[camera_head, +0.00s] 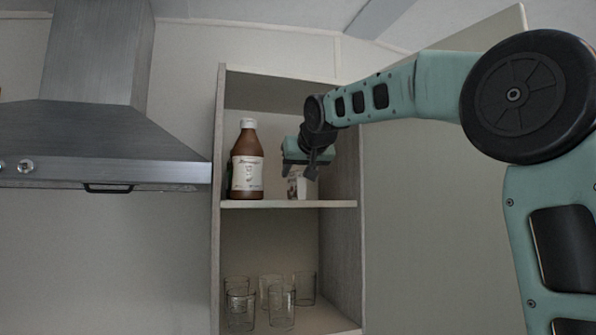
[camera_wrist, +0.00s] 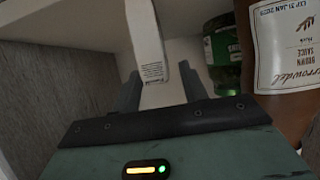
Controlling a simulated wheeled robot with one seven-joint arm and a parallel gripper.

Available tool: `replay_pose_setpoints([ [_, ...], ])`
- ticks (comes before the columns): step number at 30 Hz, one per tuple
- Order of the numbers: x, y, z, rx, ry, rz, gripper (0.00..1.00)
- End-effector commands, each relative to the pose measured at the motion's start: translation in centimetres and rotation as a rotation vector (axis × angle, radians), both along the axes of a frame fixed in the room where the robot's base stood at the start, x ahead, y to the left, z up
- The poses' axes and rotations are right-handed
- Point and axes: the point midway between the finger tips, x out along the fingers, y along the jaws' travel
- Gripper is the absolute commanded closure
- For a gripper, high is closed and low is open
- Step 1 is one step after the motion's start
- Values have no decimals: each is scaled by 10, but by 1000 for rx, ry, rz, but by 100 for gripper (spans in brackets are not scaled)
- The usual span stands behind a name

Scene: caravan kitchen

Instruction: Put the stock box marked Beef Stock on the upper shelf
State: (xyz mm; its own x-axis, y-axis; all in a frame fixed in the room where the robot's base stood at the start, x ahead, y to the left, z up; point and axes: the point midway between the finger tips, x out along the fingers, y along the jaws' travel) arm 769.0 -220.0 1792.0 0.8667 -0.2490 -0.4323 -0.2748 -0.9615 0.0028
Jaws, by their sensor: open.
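A small white box (camera_head: 298,187) stands on the upper shelf (camera_head: 270,204) of the open cupboard, partly hidden by my gripper (camera_head: 311,171) in the head view. In the wrist view the white box (camera_wrist: 150,50) shows a block of small dark print, and no name is readable. Its lower part lies between the two fingers of my gripper (camera_wrist: 163,92). The fingers are apart, and I cannot tell whether either touches the box. The shelf supports the box.
A brown sauce bottle (camera_head: 247,165) with a white cap stands left of the box on the same shelf. A green glass item (camera_wrist: 222,50) is near it. Several clear glasses (camera_head: 281,305) stand on the lower shelf. An open door (camera_head: 440,230) is at right, a range hood (camera_head: 100,140) at left.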

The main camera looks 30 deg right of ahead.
Motion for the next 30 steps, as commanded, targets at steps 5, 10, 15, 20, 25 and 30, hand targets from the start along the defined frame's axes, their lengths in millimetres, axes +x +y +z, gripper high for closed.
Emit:
replay_pose_setpoints([
  [5,-12,4,7,-1,-4,1,57],
  [10,-44,13,21,-1,-6,2,57],
  [15,-74,22,37,0,-3,2,57],
  [20,-94,27,48,-1,-2,2,57],
  [25,-103,30,54,0,1,1,57],
  [30,-104,30,55,0,2,1,57],
])
